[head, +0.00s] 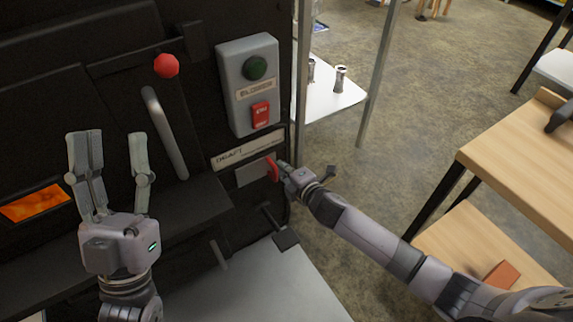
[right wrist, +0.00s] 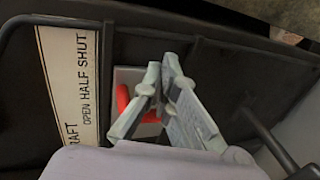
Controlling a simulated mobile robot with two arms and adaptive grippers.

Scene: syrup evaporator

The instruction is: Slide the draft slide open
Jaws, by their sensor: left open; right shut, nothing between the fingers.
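The draft slide is a pale grey plate (head: 252,174) with a red handle (head: 272,169), on the dark front below the white DRAFT label (head: 248,148). In the right wrist view the label (right wrist: 70,85) reads OPEN, HALF, SHUT, and the red handle (right wrist: 123,100) shows partly behind my fingers. My right gripper (head: 284,168) is shut and empty, its fingertips (right wrist: 165,72) right beside the handle; I cannot tell whether they touch it. My left gripper (head: 111,146) is open and empty, in front of the dark front at the left.
A grey control box (head: 236,95) with a green button and a red switch is above the label. A lever with a red knob (head: 166,66) and a grey bar handle (head: 165,133) are left of it. A wooden table (head: 530,155) stands at the right, with open floor between.

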